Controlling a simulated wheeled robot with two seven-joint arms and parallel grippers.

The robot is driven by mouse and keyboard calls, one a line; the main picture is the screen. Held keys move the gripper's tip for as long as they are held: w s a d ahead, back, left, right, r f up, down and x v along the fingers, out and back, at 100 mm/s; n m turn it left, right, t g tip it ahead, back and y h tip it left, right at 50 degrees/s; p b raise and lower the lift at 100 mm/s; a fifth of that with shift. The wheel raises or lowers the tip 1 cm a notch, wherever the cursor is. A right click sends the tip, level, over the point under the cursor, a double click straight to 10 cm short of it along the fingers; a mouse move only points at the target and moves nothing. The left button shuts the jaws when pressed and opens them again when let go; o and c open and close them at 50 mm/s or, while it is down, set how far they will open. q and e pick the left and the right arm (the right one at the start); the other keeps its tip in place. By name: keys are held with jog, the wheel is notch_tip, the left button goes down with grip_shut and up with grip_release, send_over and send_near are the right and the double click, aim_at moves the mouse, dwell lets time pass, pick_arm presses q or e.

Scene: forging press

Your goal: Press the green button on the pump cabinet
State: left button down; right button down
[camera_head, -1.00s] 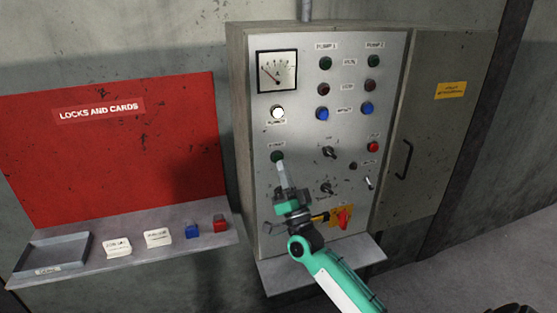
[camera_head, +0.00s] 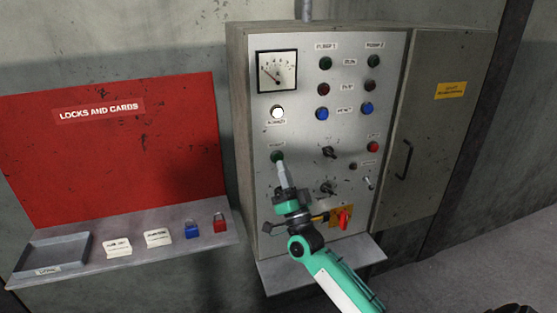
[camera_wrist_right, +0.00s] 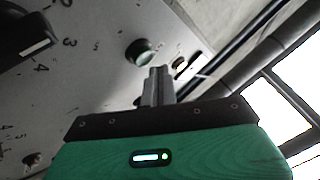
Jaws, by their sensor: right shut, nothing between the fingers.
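The pump cabinet (camera_head: 345,140) stands in the middle of the head view with a light grey panel of buttons, lamps and switches. A dark green button (camera_head: 277,156) is at the panel's lower left, under a small label. My right gripper (camera_head: 280,162) is shut and empty, its fingertips just below and close to that button; I cannot tell whether they touch. In the right wrist view the green button (camera_wrist_right: 139,52) sticks out just beyond the shut fingertips (camera_wrist_right: 159,72). Two more green buttons (camera_head: 326,63) are at the panel's top. My left gripper is not in view.
Black rotary switches (camera_head: 328,152) and a red handle (camera_head: 344,219) are to the right. At left, a shelf (camera_head: 110,258) holds a tray, cards and two padlocks.

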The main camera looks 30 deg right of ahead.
jog(key=shift+w, duration=0.1)
dwell(0.4)
jog(key=shift+w+d, duration=0.1)
jog(key=shift+w, duration=0.25)
jog(key=shift+w+d+b, duration=0.1)
jog(key=shift+w+b, duration=0.25)
dwell(0.6)
dwell(0.4)
jog(key=shift+s+a+p, duration=0.2)
jog(key=shift+s+p, duration=0.1)
jog(key=shift+s, duration=0.5)
jog(key=s, duration=0.2)
jog(key=s+a+p, duration=0.1)
jog(key=s, duration=0.2)
